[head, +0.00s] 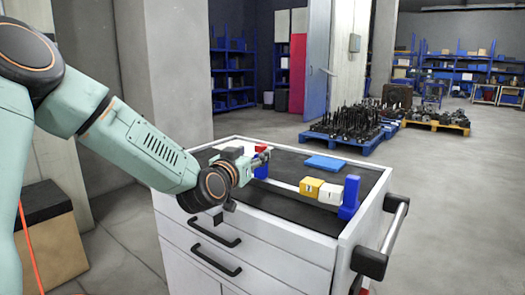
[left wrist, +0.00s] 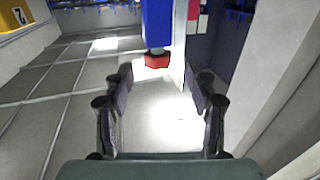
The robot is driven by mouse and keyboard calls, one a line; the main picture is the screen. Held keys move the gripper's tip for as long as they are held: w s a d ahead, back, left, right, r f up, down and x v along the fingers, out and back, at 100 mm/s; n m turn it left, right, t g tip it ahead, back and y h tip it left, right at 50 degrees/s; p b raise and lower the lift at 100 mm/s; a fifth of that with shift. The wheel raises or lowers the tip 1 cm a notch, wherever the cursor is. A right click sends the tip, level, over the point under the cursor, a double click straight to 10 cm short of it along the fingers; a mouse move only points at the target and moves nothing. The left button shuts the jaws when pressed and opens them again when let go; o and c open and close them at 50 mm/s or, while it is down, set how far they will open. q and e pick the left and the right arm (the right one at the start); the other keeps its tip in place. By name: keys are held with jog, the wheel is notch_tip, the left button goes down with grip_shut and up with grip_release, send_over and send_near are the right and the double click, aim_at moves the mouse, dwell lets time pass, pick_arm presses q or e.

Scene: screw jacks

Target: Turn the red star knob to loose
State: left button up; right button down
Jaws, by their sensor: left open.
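The red star knob (left wrist: 156,61) shows in the left wrist view at the end of a blue jack part (left wrist: 157,22), in the upper middle and ahead of my fingertips. In the head view the red knob (head: 261,148) shows small above a blue piece (head: 262,170) on the cabinet top, partly hidden by my gripper. My left gripper (head: 258,160) is right by it in the head view. In the left wrist view its two fingers are spread wide with nothing between them, and the knob looks beyond the tips. My right gripper is not in view.
The white drawer cabinet (head: 262,247) has a raised rim and a side handle (head: 383,238). On its top are a yellow block (head: 310,188), a white block (head: 331,193), a second blue upright (head: 349,198) and a flat blue piece (head: 325,163). A pallet (head: 350,148) stands behind.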

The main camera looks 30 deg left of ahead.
aim_at(258, 150)
pick_arm(q)
jog(key=w, duration=0.1)
jog(key=w+b, duration=0.1)
jog(key=w, duration=0.2)
jog(key=shift+w+a, duration=0.2)
jog(key=shift+a, duration=0.1)
jog(key=shift+w+a+b, duration=0.1)
jog(key=shift+w+b, duration=0.25)
jog(key=shift+w, duration=0.4)
jog(key=shift+r, duration=0.15)
jog(key=shift+s, duration=0.1)
